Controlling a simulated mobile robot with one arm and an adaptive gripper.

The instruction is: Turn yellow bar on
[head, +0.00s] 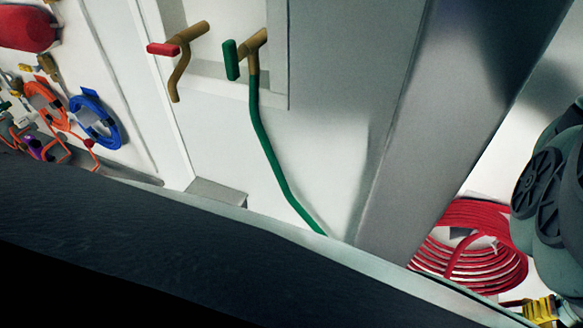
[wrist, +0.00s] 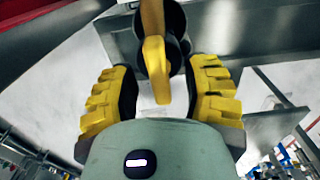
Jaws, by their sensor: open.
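The yellow bar (wrist: 157,68) shows in the wrist view at the top middle. It hangs from a dark round fitting (wrist: 172,35), its free end pointing toward my gripper's palm. My gripper (wrist: 162,72) is open, with one yellow ribbed finger on each side of the bar and a visible gap on both sides. I cannot tell how deep the bar lies between the fingers. In the head view, only a yellow finger part of my gripper (head: 543,310) shows at the lower right corner. The yellow bar is not visible there.
In the head view, a red-handled tap (head: 180,48) and a green-handled tap (head: 245,50) with a green hose (head: 270,160) are on the wall. A red hose coil (head: 470,250) lies near my arm. A grey post (head: 430,130) stands left of it. A blue hose coil (head: 95,120) hangs left.

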